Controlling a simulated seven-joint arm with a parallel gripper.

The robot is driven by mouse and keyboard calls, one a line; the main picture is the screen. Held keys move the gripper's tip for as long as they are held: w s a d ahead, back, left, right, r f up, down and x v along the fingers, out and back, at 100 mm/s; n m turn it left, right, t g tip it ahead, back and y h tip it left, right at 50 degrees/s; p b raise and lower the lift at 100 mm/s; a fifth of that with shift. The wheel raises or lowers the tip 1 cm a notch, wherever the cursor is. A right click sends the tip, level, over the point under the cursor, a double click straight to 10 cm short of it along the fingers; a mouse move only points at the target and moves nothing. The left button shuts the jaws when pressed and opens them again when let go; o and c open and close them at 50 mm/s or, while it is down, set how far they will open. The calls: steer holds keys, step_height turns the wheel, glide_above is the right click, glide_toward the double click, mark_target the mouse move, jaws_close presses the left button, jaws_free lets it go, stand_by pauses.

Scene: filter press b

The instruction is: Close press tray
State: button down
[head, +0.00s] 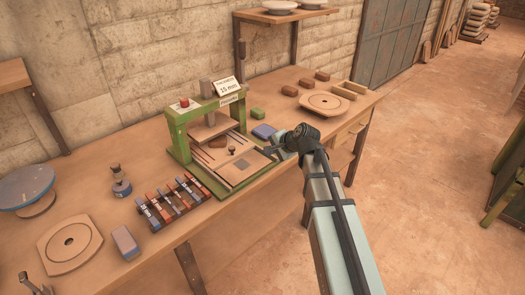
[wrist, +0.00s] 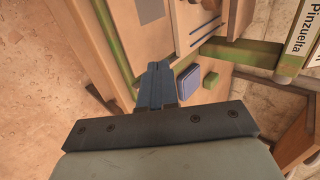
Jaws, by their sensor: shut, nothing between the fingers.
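The green-framed press (head: 177,132) stands on the workbench. Its wooden tray (head: 252,167) is slid out toward the bench's front edge, with a small dark knob and a grey square on it. A brown block lies further in, under the press. My gripper (head: 268,151) is at the tray's front right side, its fingers shut and empty. In the wrist view the shut fingers (wrist: 158,68) point toward the tray (wrist: 124,25), close to its edge. I cannot tell whether they touch it.
A blue block (head: 264,131) and a green block (head: 258,113) lie right of the press. A rack of labelled bars (head: 172,205) stands at its left. A round plate on a board (head: 324,103) lies further right. The floor in front of the bench is clear.

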mark_target(239, 146)
steer(key=x, duration=0.9)
steer(key=shift+r, duration=0.1)
steer(key=shift+w+a, duration=1.05)
steer(key=shift+w, duration=0.05)
steer(key=shift+w+a, duration=0.35)
steer(key=shift+a, duration=0.05)
steer(key=shift+w+a, duration=1.85)
steer(key=shift+w, duration=0.05)
